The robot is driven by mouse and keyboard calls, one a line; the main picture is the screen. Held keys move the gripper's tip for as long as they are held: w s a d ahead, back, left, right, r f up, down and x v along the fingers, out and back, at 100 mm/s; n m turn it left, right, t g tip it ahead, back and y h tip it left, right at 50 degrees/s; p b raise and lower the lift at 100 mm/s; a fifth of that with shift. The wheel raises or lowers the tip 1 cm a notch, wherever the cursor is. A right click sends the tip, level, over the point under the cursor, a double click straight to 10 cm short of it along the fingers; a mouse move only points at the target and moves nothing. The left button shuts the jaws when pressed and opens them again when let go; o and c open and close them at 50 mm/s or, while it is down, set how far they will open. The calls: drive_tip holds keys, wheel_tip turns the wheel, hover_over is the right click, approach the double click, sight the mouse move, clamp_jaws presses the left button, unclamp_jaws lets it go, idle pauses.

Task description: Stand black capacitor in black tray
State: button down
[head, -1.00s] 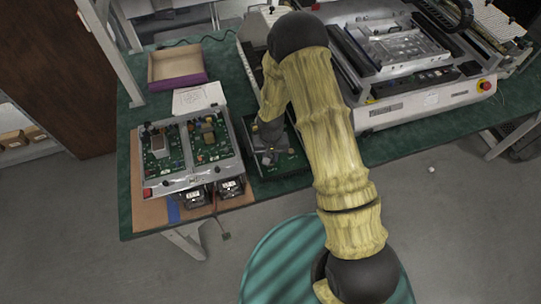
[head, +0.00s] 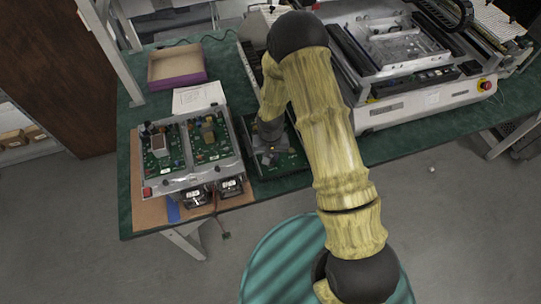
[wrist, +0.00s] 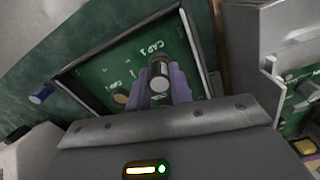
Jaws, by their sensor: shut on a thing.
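The black tray (wrist: 88,104) has a dark rim and a green floor printed with white CAP labels. In the head view the tray (head: 295,163) lies near the table's front edge, partly hidden by my arm. My gripper (wrist: 160,77) is over the tray, its purple fingers shut on the black capacitor (wrist: 159,68), a dark cylinder with a pale end. I cannot tell whether the capacitor touches the tray floor. A yellowish round part (wrist: 121,98) is in the tray, left of my fingers. In the head view my gripper (head: 267,153) hides the capacitor.
A blue cylinder (wrist: 41,94) lies on the green mat outside the tray. A fixture with two circuit boards (head: 190,149) stands just left of the tray in the head view. A large machine (head: 415,85) stands to the right. An open cardboard box (head: 177,66) is at the back.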

drive_tip(key=shift+w+f, duration=0.1)
drive_tip(key=shift+f, duration=0.25)
idle(0.3)
drive_tip(key=c, duration=1.2)
unclamp_jaws()
drive_tip(key=c, duration=0.3)
drive_tip(key=shift+c, duration=0.2)
drive_tip(key=shift+r+p, duration=2.15)
drive_tip(key=shift+r, duration=1.4)
